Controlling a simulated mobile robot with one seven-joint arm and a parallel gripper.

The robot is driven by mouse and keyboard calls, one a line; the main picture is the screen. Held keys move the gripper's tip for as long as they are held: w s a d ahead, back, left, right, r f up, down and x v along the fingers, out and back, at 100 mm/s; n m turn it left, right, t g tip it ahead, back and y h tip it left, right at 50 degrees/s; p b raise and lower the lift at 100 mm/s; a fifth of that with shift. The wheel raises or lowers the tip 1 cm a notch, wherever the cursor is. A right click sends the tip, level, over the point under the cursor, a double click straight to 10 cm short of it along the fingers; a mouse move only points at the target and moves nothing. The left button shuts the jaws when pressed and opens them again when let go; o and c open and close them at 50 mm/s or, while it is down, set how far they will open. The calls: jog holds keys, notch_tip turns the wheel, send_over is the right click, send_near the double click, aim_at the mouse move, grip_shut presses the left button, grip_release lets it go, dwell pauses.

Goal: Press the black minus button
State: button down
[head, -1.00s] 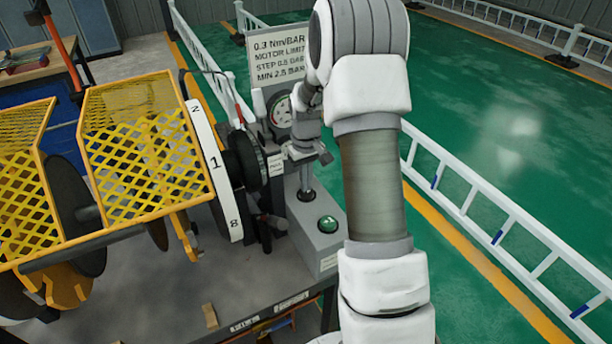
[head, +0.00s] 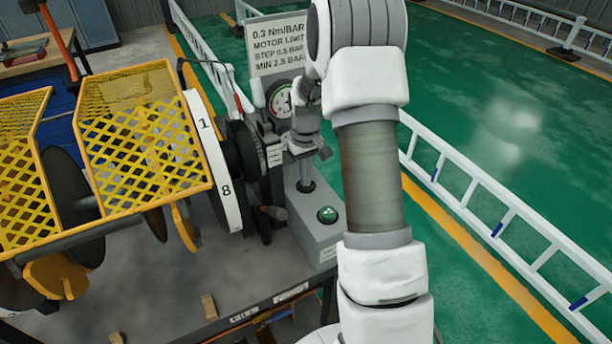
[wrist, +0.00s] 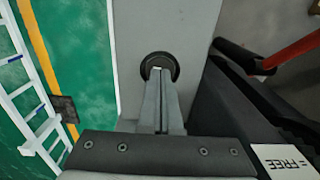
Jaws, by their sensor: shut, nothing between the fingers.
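A round black button (wrist: 160,57) sits on the grey control box (head: 316,241). Its minus mark cannot be made out. In the head view, the button's dark edge (head: 306,187) shows below my gripper (head: 306,180). My gripper is shut and empty, pointing down. In the wrist view, my gripper's fingertips (wrist: 158,71) lie over the button's middle and hide part of it. They are at or very near its face; I cannot tell whether it is pressed in.
A green button (head: 328,215) is on the same box, nearer the front. A gauge (head: 281,99) and printed sign (head: 278,46) stand behind. A numbered white disc (head: 216,165) and yellow mesh guards (head: 138,135) are to the left. A white railing (head: 497,228) runs at right.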

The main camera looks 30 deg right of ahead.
notch_tip(320, 180, up, 14)
jog(key=p, duration=0.1)
jog(key=shift+f+p, duration=0.2)
jog(key=shift+p, duration=0.2)
jog(key=shift+r, duration=0.1)
dwell(1.0)
jog(key=s+a+r+t, duration=0.2)
jog(key=s+a+r, duration=0.3)
jog(key=s+r, duration=0.25)
jog(key=s+a+r+t, duration=0.2)
jog(key=s+a+r, duration=0.35)
jog(key=s, duration=0.35)
jog(key=s+a+t, duration=0.1)
jog(key=s+a, duration=0.1)
jog(key=s, duration=0.7)
jog(key=shift+s+a+t, duration=0.25)
jog(key=shift+a+t, duration=0.05)
jog(key=shift+a, duration=0.1)
jog(key=shift+a, duration=0.2)
